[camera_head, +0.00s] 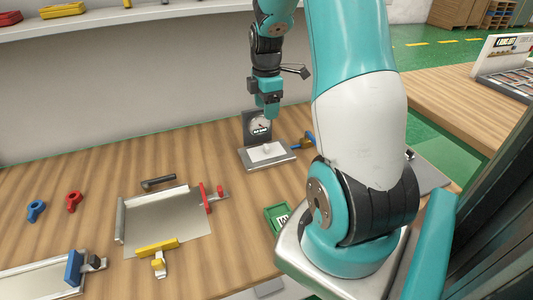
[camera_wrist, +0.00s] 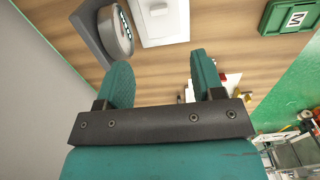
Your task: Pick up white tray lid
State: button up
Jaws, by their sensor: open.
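The white tray lid (camera_head: 266,153), a small flat white piece with a knob in its middle, appears to lie on the grey plate of a dial gauge. In the wrist view the white lid (camera_wrist: 172,33) shows at the top, partly cut off by the frame edge. My gripper (camera_head: 268,110) hangs above and behind it, near the gauge dial, with clear space between. In the wrist view the two teal fingers of my gripper (camera_wrist: 163,70) are apart with nothing between them.
The dial gauge (camera_head: 259,124) stands upright right behind the lid. A green box (camera_head: 279,218) is in front, beside my arm's base. A metal sheet fixture (camera_head: 165,222) with red and yellow clamps lies left. Blue (camera_head: 36,210) and red (camera_head: 74,201) pieces lie farther left.

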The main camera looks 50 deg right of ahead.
send_over(266, 146)
notch_tip(266, 146, down, 8)
jog(key=shift+f, duration=0.25)
notch_tip(266, 146, down, 5)
jog(key=shift+d+f+p, duration=0.1)
jog(key=shift+p, duration=0.5)
jog(key=c, duration=1)
